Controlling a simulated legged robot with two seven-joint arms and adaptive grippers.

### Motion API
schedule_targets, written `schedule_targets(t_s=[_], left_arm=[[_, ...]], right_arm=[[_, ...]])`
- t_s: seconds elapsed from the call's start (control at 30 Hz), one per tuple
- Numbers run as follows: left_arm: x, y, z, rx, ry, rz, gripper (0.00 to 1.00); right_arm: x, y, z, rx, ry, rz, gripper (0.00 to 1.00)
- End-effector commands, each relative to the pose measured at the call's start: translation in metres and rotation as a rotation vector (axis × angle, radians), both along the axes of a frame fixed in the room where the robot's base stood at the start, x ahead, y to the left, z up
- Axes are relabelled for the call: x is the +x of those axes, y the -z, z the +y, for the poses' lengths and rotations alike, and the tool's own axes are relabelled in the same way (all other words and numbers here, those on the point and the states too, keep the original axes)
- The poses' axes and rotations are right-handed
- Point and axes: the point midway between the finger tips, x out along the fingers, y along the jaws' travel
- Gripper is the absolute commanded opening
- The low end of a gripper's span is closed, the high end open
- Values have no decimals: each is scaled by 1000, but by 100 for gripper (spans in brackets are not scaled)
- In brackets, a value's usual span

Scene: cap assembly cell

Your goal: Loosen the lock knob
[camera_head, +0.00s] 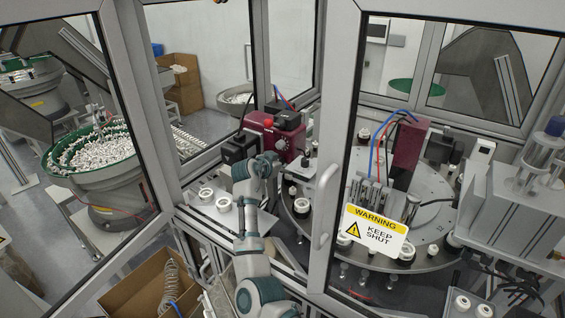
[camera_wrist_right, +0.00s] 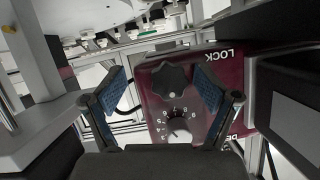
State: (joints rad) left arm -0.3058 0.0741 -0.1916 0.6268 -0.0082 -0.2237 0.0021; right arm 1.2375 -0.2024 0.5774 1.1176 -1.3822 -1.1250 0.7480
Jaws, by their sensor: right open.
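The black lobed lock knob (camera_wrist_right: 171,78) sits on a maroon panel (camera_wrist_right: 205,68) in the right wrist view, near the upside-down word LOCK. My right gripper (camera_wrist_right: 160,84) is open, with one blue-padded finger on each side of the knob. Gaps show between the pads and the knob, and nothing is held. In the head view my right arm (camera_head: 250,225) reaches up to a maroon unit (camera_head: 285,142) beside the turntable. The knob and the right fingertips cannot be made out there. My left gripper is in neither view.
A numbered dial (camera_wrist_right: 180,128) is beside the knob on the same panel. A dark box (camera_wrist_right: 290,105) stands close on the right. In the head view a door frame (camera_head: 338,150) and a door with a warning sign (camera_head: 374,230) stand right of my arm.

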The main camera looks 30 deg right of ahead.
Motion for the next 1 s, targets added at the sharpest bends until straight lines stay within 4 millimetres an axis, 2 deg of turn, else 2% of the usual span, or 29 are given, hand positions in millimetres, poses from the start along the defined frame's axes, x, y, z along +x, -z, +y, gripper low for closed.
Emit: schedule_targets(t_s=[0.03, 0.07, 0.33, 0.67, 1.0], left_arm=[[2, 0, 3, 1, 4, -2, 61], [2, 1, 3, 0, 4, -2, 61], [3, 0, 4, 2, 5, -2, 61], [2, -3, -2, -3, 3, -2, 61], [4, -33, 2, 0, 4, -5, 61]], right_arm=[[-3, -2, -4, -4, 13, -3, 78], [-3, -3, -2, -4, 14, -3, 71], [-4, -4, 0, -3, 7, -4, 3], [-2, -5, -2, -12, 6, 9, 1], [0, -9, -3, -81, 4, 171, 1]])
